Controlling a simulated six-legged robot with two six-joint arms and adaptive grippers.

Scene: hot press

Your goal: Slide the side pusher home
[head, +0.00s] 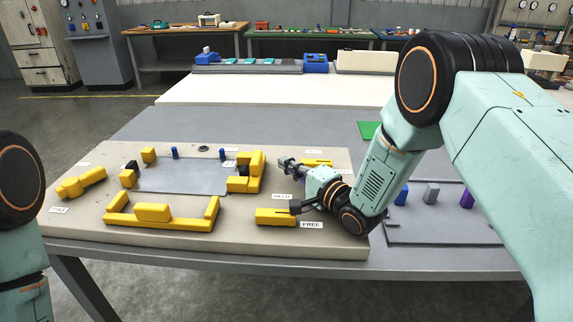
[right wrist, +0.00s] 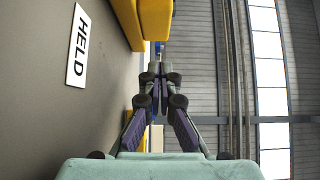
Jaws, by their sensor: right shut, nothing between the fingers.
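Several yellow parts surround a flat grey plate (head: 185,176) on a beige fixture board (head: 180,240). A stepped yellow block (head: 248,172) stands at the plate's right edge; I cannot tell for sure which part is the side pusher. My right gripper (head: 285,163) is shut and empty, low over the board just right of that block. In the right wrist view its closed fingertips (right wrist: 158,72) point at a yellow part (right wrist: 155,18); contact is unclear. My left gripper is out of view.
A yellow bar (head: 275,216) lies by the FREE label (head: 311,225). A HELD label (right wrist: 77,46) lies left of the fingers in the wrist view. A yellow bracket (head: 160,214) is in front. A grey tray (head: 430,228) with coloured pieces is at right.

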